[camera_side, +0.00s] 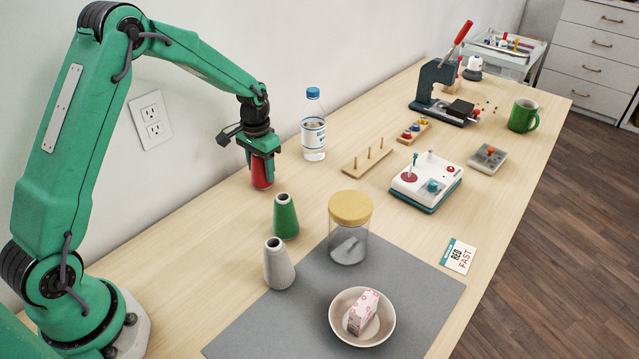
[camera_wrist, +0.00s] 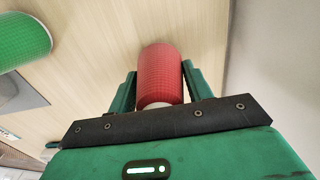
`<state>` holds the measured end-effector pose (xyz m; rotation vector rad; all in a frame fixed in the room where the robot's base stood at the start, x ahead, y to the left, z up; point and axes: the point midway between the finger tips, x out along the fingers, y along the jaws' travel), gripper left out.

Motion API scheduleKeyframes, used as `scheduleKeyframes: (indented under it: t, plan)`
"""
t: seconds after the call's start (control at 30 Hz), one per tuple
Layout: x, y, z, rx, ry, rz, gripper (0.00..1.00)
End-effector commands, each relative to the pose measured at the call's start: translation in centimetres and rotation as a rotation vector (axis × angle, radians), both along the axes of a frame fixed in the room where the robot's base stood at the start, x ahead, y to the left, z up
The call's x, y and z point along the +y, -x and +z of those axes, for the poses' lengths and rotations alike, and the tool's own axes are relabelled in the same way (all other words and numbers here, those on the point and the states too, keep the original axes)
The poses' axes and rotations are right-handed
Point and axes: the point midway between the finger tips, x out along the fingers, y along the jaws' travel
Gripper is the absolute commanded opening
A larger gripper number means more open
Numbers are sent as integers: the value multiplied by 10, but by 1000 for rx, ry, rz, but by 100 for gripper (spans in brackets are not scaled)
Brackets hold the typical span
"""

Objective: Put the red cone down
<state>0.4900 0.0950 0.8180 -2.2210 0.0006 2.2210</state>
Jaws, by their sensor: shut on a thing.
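The red cone (camera_side: 262,172) is between the fingers of my gripper (camera_side: 263,158) in the side view, upright, near the wall. In the wrist view the red cone (camera_wrist: 160,75) shows between the two green fingers of my gripper (camera_wrist: 160,85), which is shut on it. The cone's lower end is at or very near the wooden table (camera_side: 215,215); I cannot tell if it touches. Its upper part is hidden by the gripper in the side view.
A green cone (camera_side: 286,218) and a grey cone (camera_side: 278,265) stand in front. A water bottle (camera_side: 313,130) and a wooden peg rack (camera_side: 367,162) are to the right. A lidded jar (camera_side: 349,240) and a bowl (camera_side: 336,330) are on the grey mat (camera_side: 270,325). Table left of the red cone is clear.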

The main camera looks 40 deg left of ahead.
Motion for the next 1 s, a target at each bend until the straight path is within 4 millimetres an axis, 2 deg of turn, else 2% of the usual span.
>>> scheduleKeyframes:
  t: [0.17,0.2,0.27,0.3,0.73,1.0]
  plan:
    - [0,0,-3,0,0,0,26]
    - [0,0,-3,0,0,0,58]
    - [0,0,-3,0,0,0,70]
    - [0,0,-3,0,0,0,72]
    - [0,0,2,-1,0,0,72]
    - [0,-1,30,-4,-1,0,72]
